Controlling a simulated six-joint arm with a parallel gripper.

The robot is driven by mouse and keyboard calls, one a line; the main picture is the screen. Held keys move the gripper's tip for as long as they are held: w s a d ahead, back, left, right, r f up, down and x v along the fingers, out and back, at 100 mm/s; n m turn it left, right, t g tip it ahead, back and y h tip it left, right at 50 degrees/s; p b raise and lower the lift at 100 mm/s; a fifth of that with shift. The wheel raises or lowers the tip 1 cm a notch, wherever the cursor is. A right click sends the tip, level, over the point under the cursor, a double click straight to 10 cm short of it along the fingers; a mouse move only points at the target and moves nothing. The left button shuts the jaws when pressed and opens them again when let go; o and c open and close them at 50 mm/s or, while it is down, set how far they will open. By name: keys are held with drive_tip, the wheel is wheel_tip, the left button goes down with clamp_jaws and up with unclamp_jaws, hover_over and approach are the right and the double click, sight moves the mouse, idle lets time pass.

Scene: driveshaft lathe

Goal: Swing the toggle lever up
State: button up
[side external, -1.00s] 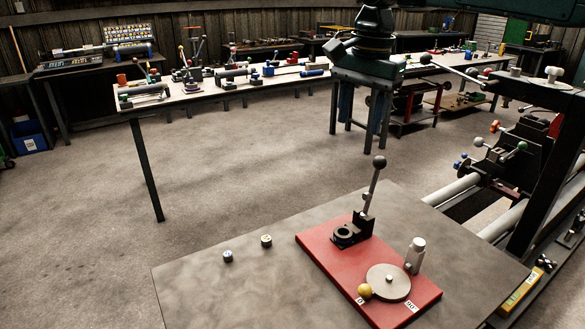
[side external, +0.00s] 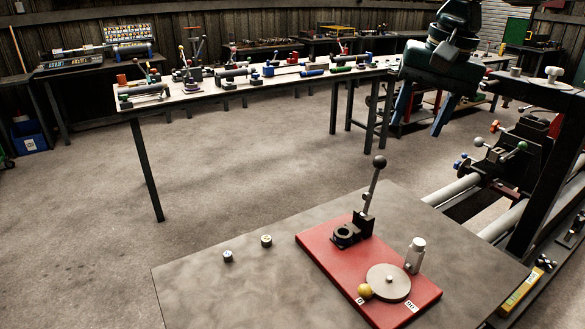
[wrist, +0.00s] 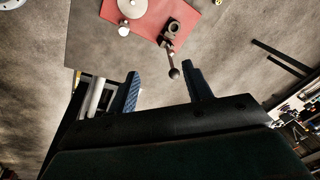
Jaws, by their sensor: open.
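The toggle lever (side external: 374,188) stands nearly upright on its black bracket, leaning slightly right, with a dark ball knob (side external: 379,161) on top. Its bracket is fixed to the far part of a red base plate (side external: 325,259). My gripper (side external: 422,108) hangs in the air above and right of the lever in the side view, with its two blue fingers spread and empty. In the wrist view the lever's knob (wrist: 174,73) shows beyond and between the open fingers (wrist: 163,84), nearer the right one. My gripper is apart from the lever.
The red plate also carries a grey disc (side external: 388,282) with a yellow knob (side external: 365,291) and a silver post (side external: 415,255). Two small round pieces (side external: 247,248) lie left on the grey table (side external: 210,290). Lathe bars and a dark upright (side external: 545,170) stand at the right.

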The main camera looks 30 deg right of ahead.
drive_tip(key=s+d+f+n+t, duration=0.1)
drive_tip(key=s+d+f+n, duration=0.1)
drive_tip(key=s, duration=0.7)
drive_tip(key=s+d+f+n+t, duration=0.2)
drive_tip(key=s+f+n, duration=0.3)
drive_tip(key=s, duration=0.3)
drive_tip(key=shift+s+d+f+n, duration=0.2)
drive_tip(key=shift+s+d+n, duration=0.2)
drive_tip(key=shift+n, duration=0.4)
drive_tip(key=shift+s, duration=0.1)
drive_tip(key=shift+s+d+f+n, duration=0.1)
drive_tip(key=shift+s+f+n, duration=0.3)
drive_tip(key=shift+s+f, duration=0.2)
